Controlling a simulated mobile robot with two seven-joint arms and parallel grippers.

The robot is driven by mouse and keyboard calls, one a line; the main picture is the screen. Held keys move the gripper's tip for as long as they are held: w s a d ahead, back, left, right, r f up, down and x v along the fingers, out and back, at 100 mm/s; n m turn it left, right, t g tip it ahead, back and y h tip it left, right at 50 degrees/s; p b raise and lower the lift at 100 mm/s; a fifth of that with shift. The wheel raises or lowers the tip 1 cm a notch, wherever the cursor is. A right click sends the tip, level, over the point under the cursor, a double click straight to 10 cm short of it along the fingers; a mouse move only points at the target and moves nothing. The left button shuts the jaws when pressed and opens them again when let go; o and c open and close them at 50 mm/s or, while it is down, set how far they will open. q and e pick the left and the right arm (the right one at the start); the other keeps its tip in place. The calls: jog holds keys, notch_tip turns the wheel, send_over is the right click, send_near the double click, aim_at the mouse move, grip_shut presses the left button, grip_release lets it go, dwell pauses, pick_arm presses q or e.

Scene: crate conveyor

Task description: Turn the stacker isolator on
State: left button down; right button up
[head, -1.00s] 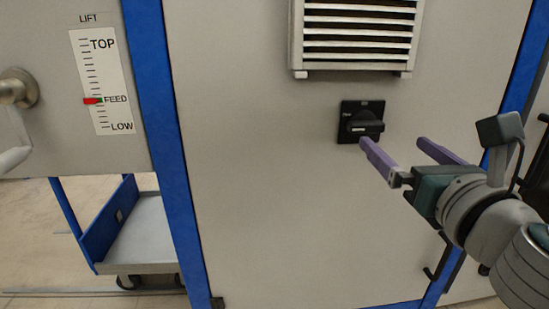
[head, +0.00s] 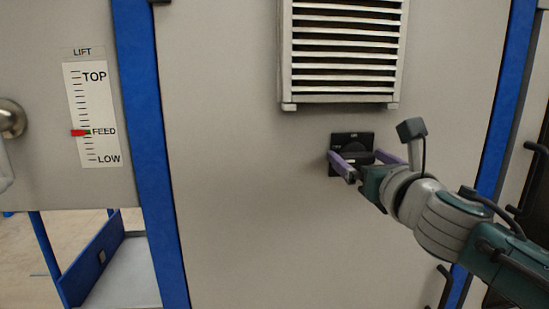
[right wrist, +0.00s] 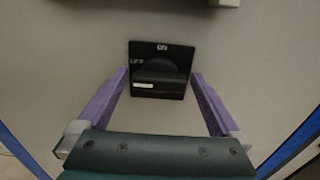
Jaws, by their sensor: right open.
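The stacker isolator (head: 352,140) is a black square plate with a black rotary handle, set on the grey cabinet door below a vent. In the right wrist view the isolator (right wrist: 160,58) shows its handle lying level, with a pale mark at the handle's left end. There is white lettering at the plate's top and left. My right gripper (head: 366,157) is open, its purple fingers on either side of the handle. In the right wrist view the gripper (right wrist: 159,82) has a gap between each finger and the handle. My left gripper is not in view.
A louvred vent (head: 342,50) sticks out above the isolator. A lift scale (head: 89,115) with a red pointer at FEED is on the left panel, beside a crank handle (head: 12,118). Blue frame posts (head: 150,150) edge the door. The door below the isolator is clear.

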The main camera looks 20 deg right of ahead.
jog(key=shift+c, duration=0.2)
jog(key=c, duration=1.1)
jog(key=shift+m, duration=0.4)
jog(key=m, duration=0.3)
jog(key=shift+m, duration=0.4)
jog(key=m, duration=0.4)
jog(key=shift+d+f+m, duration=0.1)
jog(key=shift+d+m, duration=0.05)
jog(key=shift+m, duration=0.15)
jog(key=m, duration=0.8)
jog(key=shift+f, duration=0.15)
jog(key=shift+m, duration=0.5)
